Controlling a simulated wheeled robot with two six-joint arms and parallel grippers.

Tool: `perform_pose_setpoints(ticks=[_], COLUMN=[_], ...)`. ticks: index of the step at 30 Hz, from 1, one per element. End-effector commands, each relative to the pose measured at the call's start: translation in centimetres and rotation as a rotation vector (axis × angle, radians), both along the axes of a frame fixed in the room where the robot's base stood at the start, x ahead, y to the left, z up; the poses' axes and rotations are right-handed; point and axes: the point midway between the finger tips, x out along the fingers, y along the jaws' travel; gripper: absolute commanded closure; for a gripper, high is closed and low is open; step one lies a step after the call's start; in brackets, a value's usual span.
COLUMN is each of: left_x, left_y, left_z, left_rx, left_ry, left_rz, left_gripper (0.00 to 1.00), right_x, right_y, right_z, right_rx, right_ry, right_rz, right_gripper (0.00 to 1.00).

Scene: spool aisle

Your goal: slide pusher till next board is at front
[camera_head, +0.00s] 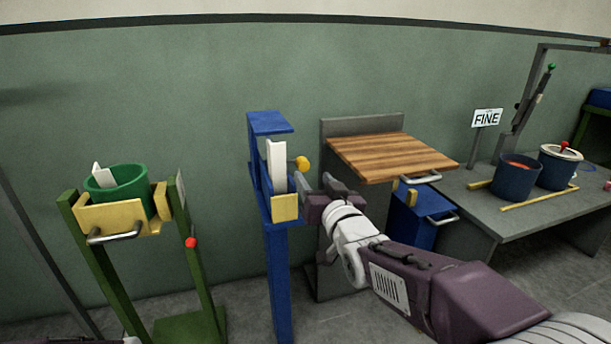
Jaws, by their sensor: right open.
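A blue stand (277,270) carries a narrow open-sided blue holder at its top. A white upright board or block (276,163) stands inside the holder. A yellow knob (301,163) sticks out on the holder's right side; it looks like the pusher's handle, though its link to the pusher is hidden. A yellow plate (285,208) is at the holder's lower front. My right gripper (319,188) is open, just right of the holder and a little below the knob. Nothing shows between its fingers.
A green stand with a yellow tray (109,219) and green pot (119,187) is at left. A wooden top (390,153) on a grey cabinet is behind my right arm.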

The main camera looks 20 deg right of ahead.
Motion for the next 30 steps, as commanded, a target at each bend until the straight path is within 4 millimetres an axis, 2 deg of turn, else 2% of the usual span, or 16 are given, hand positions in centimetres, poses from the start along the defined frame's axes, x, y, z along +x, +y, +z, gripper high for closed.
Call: perform_pose_setpoints(ticks=[3,9,13,20,25,26,30], left_x=[0.0,0.0,0.0,0.0,0.0,0.0,0.0], left_y=[0.0,0.0,0.0,0.0,0.0,0.0,0.0], left_z=[-1.0,-1.6,-1.6,-1.6,-1.6,-1.6,-1.6], left_rx=[0.0,0.0,0.0,0.0,0.0,0.0,0.0], left_ry=[0.001,0.001,0.001,0.001,0.001,0.001,0.001], left_rz=[0.0,0.0,0.0,0.0,0.0,0.0,0.0], left_gripper=[0.42,0.42,0.42,0.42,0.42,0.42,0.42], right_x=[2.7,6.0,6.9,6.9,6.9,6.9,6.9], right_y=[0.1,0.2,0.3,0.3,0.3,0.3,0.3], right_z=[-0.4,-0.3,-0.1,-0.1,-0.1,-0.1,-0.1], right_rx=[0.0,0.0,0.0,0.0,0.0,0.0,0.0], right_ry=[0.001,0.001,0.0,0.0,0.0,0.0,0.0], right_rz=[0.001,0.0,0.0,0.0,0.0,0.0,0.0], right_gripper=[0.48,0.48,0.48,0.48,0.95,1.0,1.0])
